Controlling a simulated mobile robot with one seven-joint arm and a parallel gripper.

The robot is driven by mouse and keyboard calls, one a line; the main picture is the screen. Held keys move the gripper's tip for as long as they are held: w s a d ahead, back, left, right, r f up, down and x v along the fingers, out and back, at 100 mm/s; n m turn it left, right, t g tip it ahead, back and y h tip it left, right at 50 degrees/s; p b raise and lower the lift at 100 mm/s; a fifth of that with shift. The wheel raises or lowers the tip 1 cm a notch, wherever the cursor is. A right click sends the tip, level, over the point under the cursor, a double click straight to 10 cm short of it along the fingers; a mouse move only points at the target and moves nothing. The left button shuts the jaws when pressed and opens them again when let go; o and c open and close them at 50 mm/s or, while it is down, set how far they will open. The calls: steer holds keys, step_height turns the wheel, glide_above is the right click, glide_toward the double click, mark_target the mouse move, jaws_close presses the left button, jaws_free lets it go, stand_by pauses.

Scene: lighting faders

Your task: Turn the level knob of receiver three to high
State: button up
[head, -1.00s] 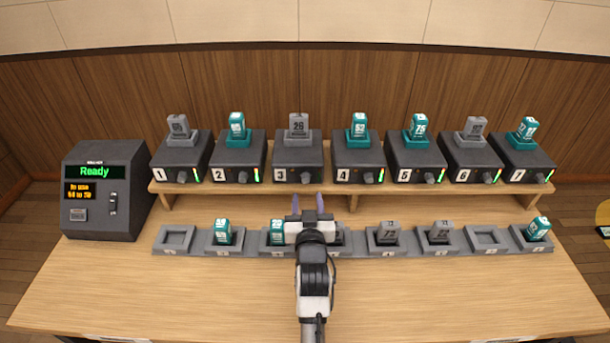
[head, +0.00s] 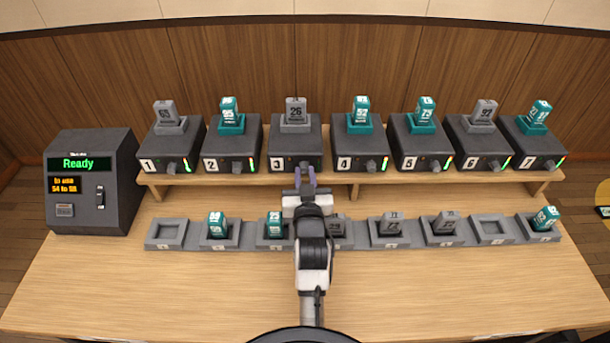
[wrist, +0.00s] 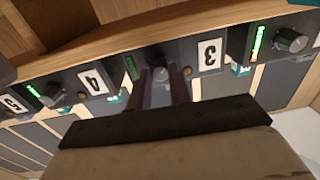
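Receiver three (head: 283,148) is a dark box on the raised shelf, with a grey pack marked 26 in its top. Its level knob (wrist: 160,75) is a small grey knob between the "3" label and a green light bar (wrist: 131,67) in the wrist view. My gripper (head: 305,175) reaches the front of receiver three. Its two purple fingers stand on either side of the knob, close against it, and appear shut on it. In the head view the fingers hide the knob. The knob's pointer cannot be made out.
Receivers four (head: 362,150) and two (head: 233,150) stand close on either side. Below the shelf is a row of grey trays (head: 166,232), some holding packs. A console (head: 93,215) reading "Ready" stands at the left. The front of the table is clear.

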jaws_close()
